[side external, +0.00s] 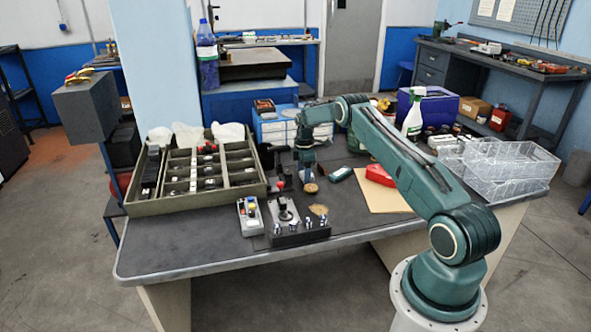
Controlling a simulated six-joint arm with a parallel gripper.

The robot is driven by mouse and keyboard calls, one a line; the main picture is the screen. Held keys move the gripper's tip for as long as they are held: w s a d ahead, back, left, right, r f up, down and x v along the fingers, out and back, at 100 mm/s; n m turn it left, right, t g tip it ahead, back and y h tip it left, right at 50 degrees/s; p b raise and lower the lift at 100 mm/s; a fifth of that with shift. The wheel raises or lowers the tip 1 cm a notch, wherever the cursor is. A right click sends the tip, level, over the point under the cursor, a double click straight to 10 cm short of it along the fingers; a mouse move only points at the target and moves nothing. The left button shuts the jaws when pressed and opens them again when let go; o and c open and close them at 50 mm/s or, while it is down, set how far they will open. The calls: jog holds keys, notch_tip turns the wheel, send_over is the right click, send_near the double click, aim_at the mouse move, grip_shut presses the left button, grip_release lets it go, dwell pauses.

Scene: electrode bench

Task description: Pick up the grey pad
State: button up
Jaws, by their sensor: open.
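My gripper (307,176) points down over the middle of the bench (190,245), at the end of my green arm. It is open, and its fingertips are small and dark in this view. A small round brownish piece (311,188) lies right below or against the fingertips; I cannot tell whether they touch. I cannot clearly make out a grey pad. It may be hidden by my gripper or too small to tell from the dark bench top.
A black block with metal posts (300,233) and a small box with coloured buttons (249,215) stand in front. A compartment tray (190,200) is left. A red item (379,174) and clear bins (502,163) are right. The front left of the bench is clear.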

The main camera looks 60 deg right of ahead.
jog(key=shift+c, duration=0.2)
dwell(0.3)
jog(key=c, duration=0.7)
notch_tip(320, 180, up, 20)
dwell(0.5)
dwell(0.4)
jog(key=shift+o, duration=1.1)
jog(key=shift+c, duration=0.8)
jog(key=shift+f, duration=0.1)
